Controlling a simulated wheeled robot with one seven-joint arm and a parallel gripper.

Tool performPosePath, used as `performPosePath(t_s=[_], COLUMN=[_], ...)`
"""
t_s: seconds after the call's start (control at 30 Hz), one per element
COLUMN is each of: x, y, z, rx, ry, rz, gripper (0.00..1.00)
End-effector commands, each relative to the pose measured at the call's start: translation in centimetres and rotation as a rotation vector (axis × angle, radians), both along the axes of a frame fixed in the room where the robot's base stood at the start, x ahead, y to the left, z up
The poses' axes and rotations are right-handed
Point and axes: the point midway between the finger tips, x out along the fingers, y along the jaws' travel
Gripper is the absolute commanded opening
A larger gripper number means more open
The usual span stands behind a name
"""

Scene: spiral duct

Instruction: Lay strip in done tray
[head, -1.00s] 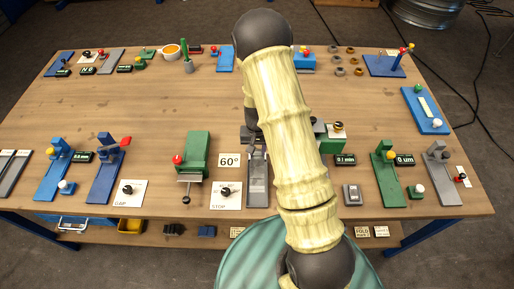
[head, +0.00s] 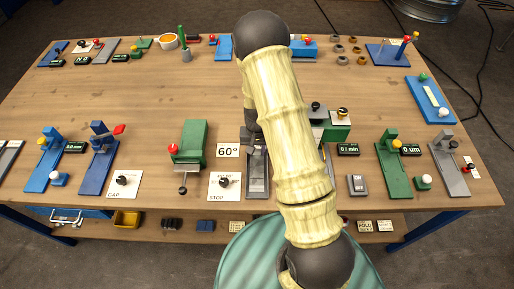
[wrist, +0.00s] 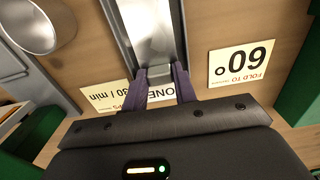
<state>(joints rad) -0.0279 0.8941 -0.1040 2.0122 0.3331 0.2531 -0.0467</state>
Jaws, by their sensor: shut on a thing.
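My gripper (wrist: 160,88) is low over the front middle of the bench. Its two dark fingers are close about the near end of a bright metal strip (wrist: 152,30), which runs away from them between darker grey side edges. I cannot tell whether the strip touches what lies under it. A grey channel-shaped tray (head: 257,178) shows partly beside my arm, right of the 60° sign (head: 228,150); this sign is also in the wrist view (wrist: 243,64). I cannot make out which tray is the done tray.
A green fixture with a red knob (head: 190,145) stands left of the 60° sign. A white card with a black knob (head: 224,186) lies in front of the sign. Green (head: 394,165) and grey (head: 450,165) fixtures line the front right. The bench middle (head: 130,100) is clear.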

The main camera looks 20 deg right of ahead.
Motion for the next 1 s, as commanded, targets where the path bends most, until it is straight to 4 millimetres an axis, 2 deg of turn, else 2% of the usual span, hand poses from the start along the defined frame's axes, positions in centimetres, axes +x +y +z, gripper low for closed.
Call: performPosePath(t_s=[0.37,0.4,0.5,0.53,0.87,1.0], x=[0.01,0.01,0.00,0.01,0.01,0.05], y=[0.07,0.09,0.11,0.11,0.09,0.12], z=[-0.40,-0.40,-0.40,-0.40,-0.38,0.31], rx=[0.000,0.000,0.000,0.000,0.000,0.000], ry=[0.000,0.000,0.000,0.000,0.000,-0.001], rz=[0.002,0.002,0.003,0.002,0.002,0.002], gripper=[0.06,0.31,0.51,0.53,0.56,0.56])
